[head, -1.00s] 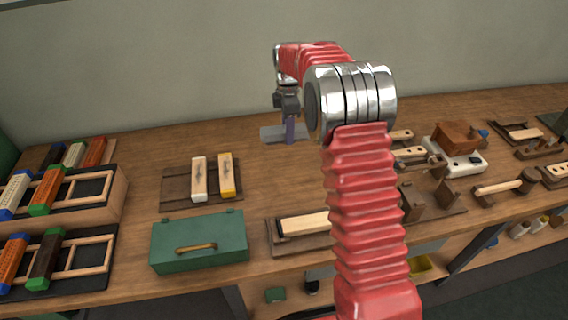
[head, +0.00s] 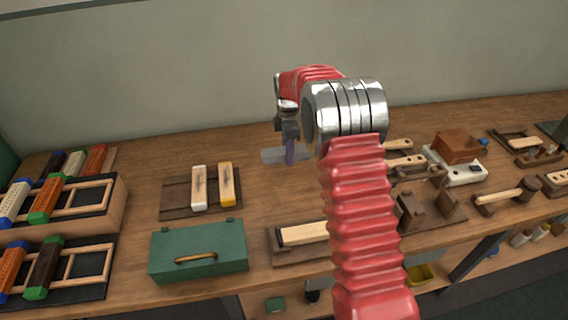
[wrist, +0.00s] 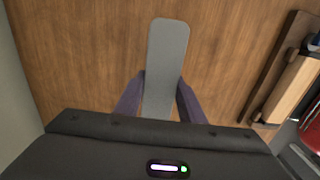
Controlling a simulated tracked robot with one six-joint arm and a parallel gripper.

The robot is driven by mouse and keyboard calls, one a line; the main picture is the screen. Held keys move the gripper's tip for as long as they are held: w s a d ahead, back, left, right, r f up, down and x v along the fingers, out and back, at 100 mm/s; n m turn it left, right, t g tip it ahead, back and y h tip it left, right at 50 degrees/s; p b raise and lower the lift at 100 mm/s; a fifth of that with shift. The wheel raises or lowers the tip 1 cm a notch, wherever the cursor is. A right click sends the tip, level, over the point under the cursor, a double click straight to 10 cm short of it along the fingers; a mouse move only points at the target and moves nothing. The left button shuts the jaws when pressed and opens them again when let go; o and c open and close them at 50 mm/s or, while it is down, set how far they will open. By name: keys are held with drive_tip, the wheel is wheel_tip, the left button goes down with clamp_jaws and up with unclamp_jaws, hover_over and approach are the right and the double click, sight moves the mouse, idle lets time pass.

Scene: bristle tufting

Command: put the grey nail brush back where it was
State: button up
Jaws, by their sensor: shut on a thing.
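The grey nail brush (wrist: 166,60) is a flat grey bar with rounded ends in the wrist view, pointing away from my gripper. My gripper (wrist: 160,100) is shut on it, with one purple finger on each side. In the head view the grey brush (head: 275,156) shows beside the finger of my gripper (head: 290,153), over the back middle of the bench. I cannot tell how high above the wood it is. A dark wooden tray (head: 175,200) to the left holds a white brush (head: 199,187) and a yellow brush (head: 227,183). Its left part is bare.
A green box (head: 199,250) stands in front of that tray. A long tray (head: 290,255) with a pale wooden block lies front centre. Racks of coloured brushes (head: 70,200) fill the left end. Tools (head: 455,160) crowd the right. Bare wood (head: 262,195) lies between.

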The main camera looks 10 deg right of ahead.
drive_tip(key=shift+f, duration=2.45)
drive_tip(key=o, duration=1)
drive_tip(key=shift+f, duration=0.1)
wheel_tip(320, 180, up, 12)
drive_tip(key=shift+r, duration=0.1)
